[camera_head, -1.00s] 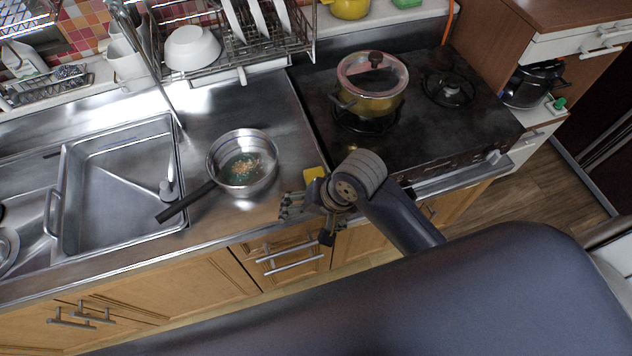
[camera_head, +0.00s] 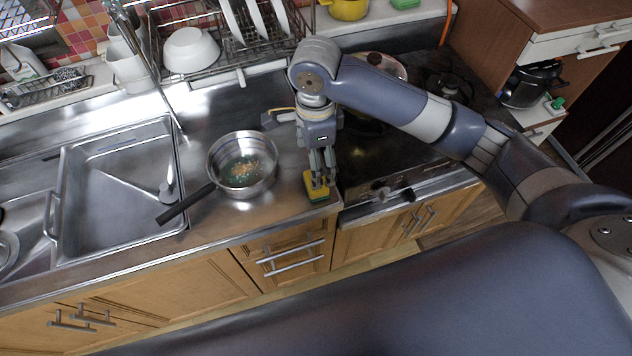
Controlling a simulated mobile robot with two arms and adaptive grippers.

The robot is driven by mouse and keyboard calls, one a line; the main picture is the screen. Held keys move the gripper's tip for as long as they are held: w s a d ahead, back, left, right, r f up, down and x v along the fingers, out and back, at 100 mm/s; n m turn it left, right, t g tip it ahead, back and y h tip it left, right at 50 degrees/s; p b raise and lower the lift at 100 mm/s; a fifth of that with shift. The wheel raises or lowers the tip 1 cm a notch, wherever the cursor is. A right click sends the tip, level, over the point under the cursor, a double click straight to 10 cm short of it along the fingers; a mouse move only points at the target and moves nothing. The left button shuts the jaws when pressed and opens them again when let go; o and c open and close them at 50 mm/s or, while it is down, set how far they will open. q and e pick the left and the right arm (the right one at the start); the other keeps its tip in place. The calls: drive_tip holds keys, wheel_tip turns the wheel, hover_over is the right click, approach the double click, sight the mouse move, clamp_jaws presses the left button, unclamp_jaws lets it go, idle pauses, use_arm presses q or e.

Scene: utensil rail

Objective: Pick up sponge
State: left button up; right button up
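The sponge (camera_head: 317,197), yellow on top with a green underside, is at the front right corner of the steel counter, beside the stove. My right gripper (camera_head: 320,182) points down over it, its fingertips at the sponge's top and partly covering it. I cannot tell whether the fingers are closed on the sponge or apart around it. The sponge appears to be at counter level. My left gripper is not in view.
A steel pan (camera_head: 242,165) with food bits stands left of the sponge, its dark handle (camera_head: 185,203) toward the sink (camera_head: 120,190). The stove (camera_head: 390,165) with a lidded pot is at right, partly behind my arm. A dish rack (camera_head: 235,50) stands behind.

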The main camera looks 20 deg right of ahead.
wheel_tip(320, 180, down, 4)
drive_tip(key=shift+f, duration=0.25)
drive_tip(key=shift+w+d+f+p, duration=0.15)
drive_tip(key=shift+f+p, duration=0.1)
drive_tip(key=shift+f, duration=0.65)
drive_tip(key=shift+s+d+f+p, duration=0.1)
drive_tip(key=shift+f+p, duration=0.15)
drive_tip(key=shift+f, duration=0.6)
drive_tip(key=shift+w+d+f+p, duration=0.15)
drive_tip(key=shift+f+p, duration=0.1)
drive_tip(key=shift+f, duration=0.65)
drive_tip(key=shift+s, duration=0.1)
drive_tip(key=c, duration=0.9)
